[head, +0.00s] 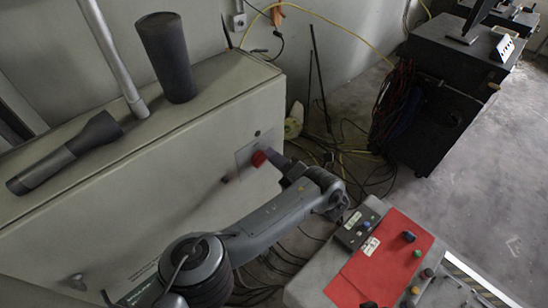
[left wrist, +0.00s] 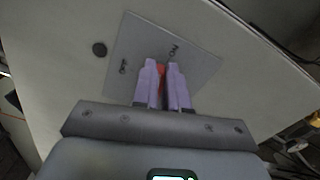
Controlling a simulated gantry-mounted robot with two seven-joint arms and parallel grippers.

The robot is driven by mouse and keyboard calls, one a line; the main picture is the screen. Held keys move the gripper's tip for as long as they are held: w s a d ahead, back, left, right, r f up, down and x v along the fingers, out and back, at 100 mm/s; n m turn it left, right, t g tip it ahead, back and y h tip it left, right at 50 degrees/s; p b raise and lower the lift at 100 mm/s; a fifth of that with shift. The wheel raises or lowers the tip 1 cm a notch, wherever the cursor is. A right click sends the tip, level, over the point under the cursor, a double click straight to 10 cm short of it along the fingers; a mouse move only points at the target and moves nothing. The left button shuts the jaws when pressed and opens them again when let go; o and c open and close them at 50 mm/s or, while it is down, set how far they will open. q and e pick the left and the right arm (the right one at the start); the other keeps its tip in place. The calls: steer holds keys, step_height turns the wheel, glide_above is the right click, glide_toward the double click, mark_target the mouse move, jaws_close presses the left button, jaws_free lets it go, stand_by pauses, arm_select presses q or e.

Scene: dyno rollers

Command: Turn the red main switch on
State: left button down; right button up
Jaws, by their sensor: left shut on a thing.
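The red main switch (head: 259,159) sits on a square grey plate (head: 246,149) on the side of the large grey cabinet. My left gripper (left wrist: 163,84) reaches it from the right in the head view. In the left wrist view its two purple-grey fingers are shut on the switch, and a sliver of red (left wrist: 161,72) shows between them. The plate (left wrist: 196,71) carries an ON mark near the fingertips and an OFF mark to the left. The fingers hide most of the switch, so I cannot tell its exact angle. My right gripper is not in view.
The large grey cabinet (head: 110,190) fills the left, with a dark upright cylinder (head: 165,58) on top. A control console with a red panel (head: 375,262) stands at the lower right, close to my left arm. Loose cables (head: 350,150) lie on the floor behind.

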arm_select(q)
steer(key=shift+f+m+b, duration=0.2)
steer(key=shift+m, duration=0.6)
steer(key=shift+f+m+b, duration=0.2)
steer(key=shift+m, duration=0.6)
steer(key=c, duration=1.2)
jaws_free()
steer(key=shift+o, duration=0.2)
steer(key=shift+d, duration=0.1)
steer(key=p+v, duration=0.6)
steer(key=v, duration=0.4)
steer(key=shift+s+d, duration=0.15)
steer(key=shift+s, duration=0.1)
